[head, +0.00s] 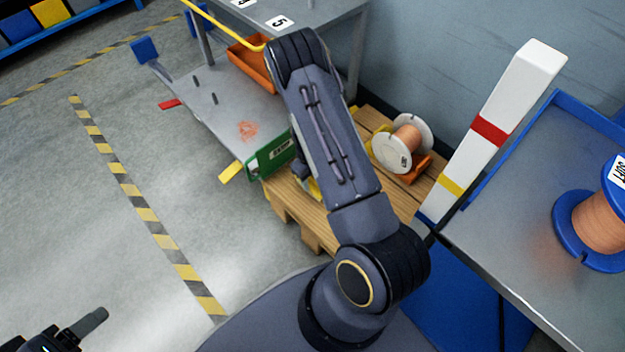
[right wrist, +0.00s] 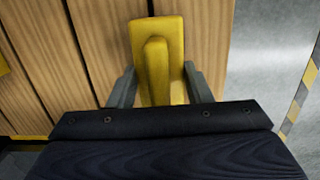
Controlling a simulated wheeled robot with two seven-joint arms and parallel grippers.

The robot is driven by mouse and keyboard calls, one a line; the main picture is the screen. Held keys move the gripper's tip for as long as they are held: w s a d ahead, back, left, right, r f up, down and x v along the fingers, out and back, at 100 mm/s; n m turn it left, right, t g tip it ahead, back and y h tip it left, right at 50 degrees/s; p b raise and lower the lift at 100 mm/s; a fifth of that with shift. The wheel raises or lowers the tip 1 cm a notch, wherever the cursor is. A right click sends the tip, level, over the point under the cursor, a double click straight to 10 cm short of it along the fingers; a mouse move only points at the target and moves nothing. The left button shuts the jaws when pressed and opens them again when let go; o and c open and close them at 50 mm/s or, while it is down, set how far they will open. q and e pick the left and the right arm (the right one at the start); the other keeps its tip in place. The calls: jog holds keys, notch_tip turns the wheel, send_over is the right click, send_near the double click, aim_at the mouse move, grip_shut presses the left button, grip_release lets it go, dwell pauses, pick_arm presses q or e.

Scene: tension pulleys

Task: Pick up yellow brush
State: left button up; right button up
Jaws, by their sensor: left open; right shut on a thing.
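The yellow brush (right wrist: 172,40) is in the right wrist view, a yellow block with a raised yellow handle along it. It is over the wooden slats of a pallet. My right gripper (right wrist: 160,88) has one grey finger on each side of it and is shut on it. In the head view my right arm hides most of the brush, and only a bit of yellow (head: 314,188) shows beside the arm over the pallet. I cannot tell whether the brush touches the slats. My left gripper (head: 80,326) is open and empty at the bottom left, above the floor.
A metal table (head: 500,240) with a blue spool (head: 575,240) and a striped white post (head: 492,130) are at right. The left floor is clear.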

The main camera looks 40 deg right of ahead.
jog(key=s+a+r+p, duration=0.6)
jog(key=s+a+r, duration=0.3)
jog(key=s+r, duration=0.1)
jog(key=shift+s+r, duration=0.35)
jog(key=shift+r, duration=0.35)
